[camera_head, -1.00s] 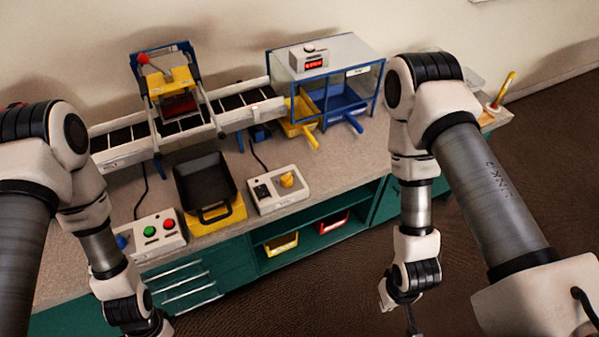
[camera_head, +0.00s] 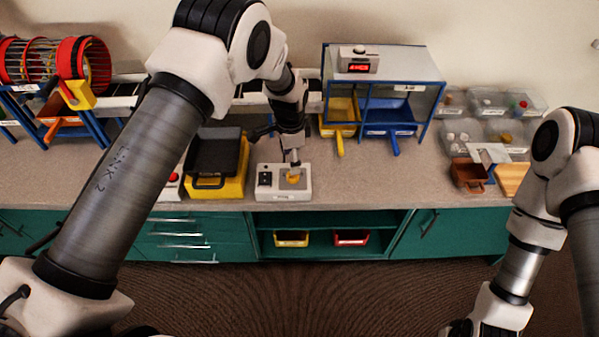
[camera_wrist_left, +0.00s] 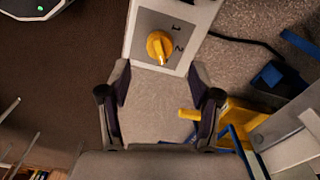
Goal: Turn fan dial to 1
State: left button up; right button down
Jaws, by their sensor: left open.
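The fan dial is a yellow knob (camera_head: 294,178) on a small white control box (camera_head: 276,193) with a black switch at its left. In the left wrist view the knob (camera_wrist_left: 160,47) sits on a grey plate marked 1 and 2. I cannot tell clearly which number it points at. My left gripper (camera_head: 293,163) is just above the knob in the head view. In the wrist view its two fingers (camera_wrist_left: 160,76) are open and empty, with the knob ahead of and between their tips. My right gripper is below the frame.
A black bin on a yellow base (camera_head: 233,184) stands left of the box. Clear trays (camera_head: 480,131) stand farther right.

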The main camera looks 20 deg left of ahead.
pick_arm(q)
jog(key=f, duration=0.4)
jog(key=f+p, duration=0.1)
jog(key=f, duration=0.1)
jog(key=shift+w+d, duration=0.2)
jog(key=shift+d, duration=0.15)
jog(key=shift+a+f, duration=0.1)
jog(key=shift+f, duration=0.05)
jog(key=shift+s+a, duration=0.1)
jog(key=shift+a, duration=0.1)
jog(key=shift+d, duration=0.1)
jog(key=c, duration=1.1)
jog(key=shift+c, duration=0.2)
